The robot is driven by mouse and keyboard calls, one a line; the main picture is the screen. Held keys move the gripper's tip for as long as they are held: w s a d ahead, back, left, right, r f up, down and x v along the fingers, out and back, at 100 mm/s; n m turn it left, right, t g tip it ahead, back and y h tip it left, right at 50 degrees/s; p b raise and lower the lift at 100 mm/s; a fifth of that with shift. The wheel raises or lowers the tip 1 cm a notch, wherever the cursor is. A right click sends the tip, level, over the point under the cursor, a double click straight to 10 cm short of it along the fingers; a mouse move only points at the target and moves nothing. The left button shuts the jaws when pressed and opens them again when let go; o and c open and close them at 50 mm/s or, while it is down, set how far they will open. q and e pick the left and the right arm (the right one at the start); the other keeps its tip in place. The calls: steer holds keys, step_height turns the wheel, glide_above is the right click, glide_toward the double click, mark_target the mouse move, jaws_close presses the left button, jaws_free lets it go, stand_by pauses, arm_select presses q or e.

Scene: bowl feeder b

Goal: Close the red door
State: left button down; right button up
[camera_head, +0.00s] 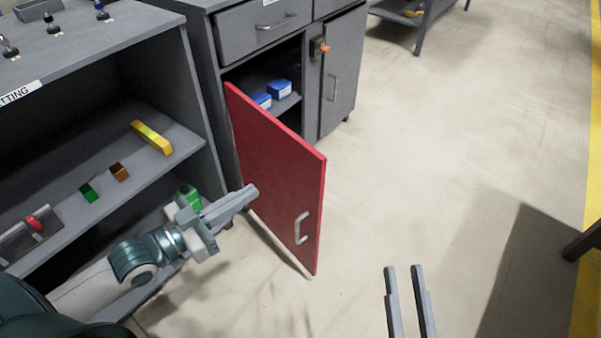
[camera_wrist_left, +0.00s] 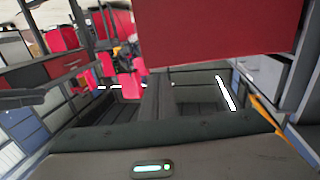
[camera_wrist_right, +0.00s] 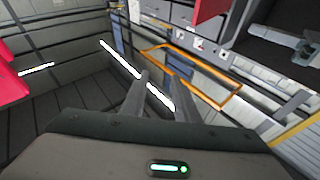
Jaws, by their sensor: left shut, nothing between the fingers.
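The red door (camera_head: 275,170) of the grey cabinet stands wide open in the head view, swung out from the left side of its opening. Its metal handle (camera_head: 301,228) is on the face towards me, near the free edge. My left gripper (camera_head: 252,190) is shut and empty, in front of the handle side of the door; its tips overlap the door's left part in the picture. I cannot tell whether they touch it. The door fills the top of the left wrist view (camera_wrist_left: 220,28). My right gripper (camera_head: 404,268) is open and empty, right of the door, over floor.
Blue boxes (camera_head: 280,89) sit on the shelf inside the open cabinet. A closed grey door (camera_head: 342,75) with an orange-marked latch (camera_head: 319,46) is right of the opening. An open shelf unit (camera_head: 75,180) with small parts stands left, close to my left arm.

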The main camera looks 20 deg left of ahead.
mark_target(307, 157)
arm_select(q)
steer(key=shift+w, duration=0.1)
stand_by(0.3)
